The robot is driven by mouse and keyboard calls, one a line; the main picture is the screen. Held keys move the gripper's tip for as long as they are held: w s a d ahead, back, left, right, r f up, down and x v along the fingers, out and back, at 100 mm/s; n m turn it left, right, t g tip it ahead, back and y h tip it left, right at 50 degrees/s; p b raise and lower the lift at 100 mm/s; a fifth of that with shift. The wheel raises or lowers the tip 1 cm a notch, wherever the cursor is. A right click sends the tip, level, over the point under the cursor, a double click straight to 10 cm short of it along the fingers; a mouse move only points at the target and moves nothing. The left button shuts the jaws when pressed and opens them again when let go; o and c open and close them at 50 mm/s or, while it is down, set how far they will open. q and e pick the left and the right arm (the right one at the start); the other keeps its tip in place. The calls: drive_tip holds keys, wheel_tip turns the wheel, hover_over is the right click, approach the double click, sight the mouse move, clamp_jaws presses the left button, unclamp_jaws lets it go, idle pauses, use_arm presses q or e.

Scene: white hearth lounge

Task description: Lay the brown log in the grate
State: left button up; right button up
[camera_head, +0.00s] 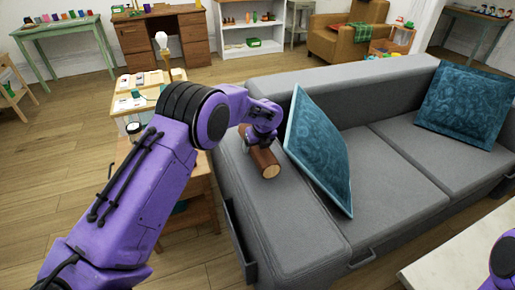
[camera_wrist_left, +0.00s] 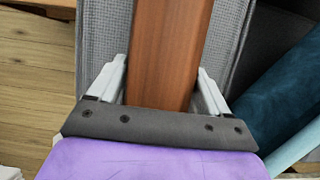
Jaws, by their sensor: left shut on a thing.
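The brown log (camera_head: 265,162) lies on the grey sofa's left armrest, its pale cut end facing the front of the view. My left gripper (camera_head: 257,142) is over the log from above and shut on it. In the left wrist view the log (camera_wrist_left: 170,50) runs between the two pale fingers of my left gripper (camera_wrist_left: 163,85). The grate is in neither view. Only a purple piece of my right arm shows at the lower right edge; its gripper is out of view.
The grey sofa (camera_head: 395,150) carries two teal cushions, the nearer one (camera_head: 318,145) leaning close beside the log. A small wooden table (camera_head: 190,205) stands left of the armrest. A pale surface (camera_head: 460,260) is at lower right. Wood floor (camera_head: 50,180) is open at left.

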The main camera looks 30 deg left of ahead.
use_arm(q)
drive_tip(key=shift+w+f, duration=0.25)
drive_tip(key=shift+f, duration=0.4)
drive_tip(key=shift+s, duration=0.1)
drive_tip(key=o, duration=1.7)
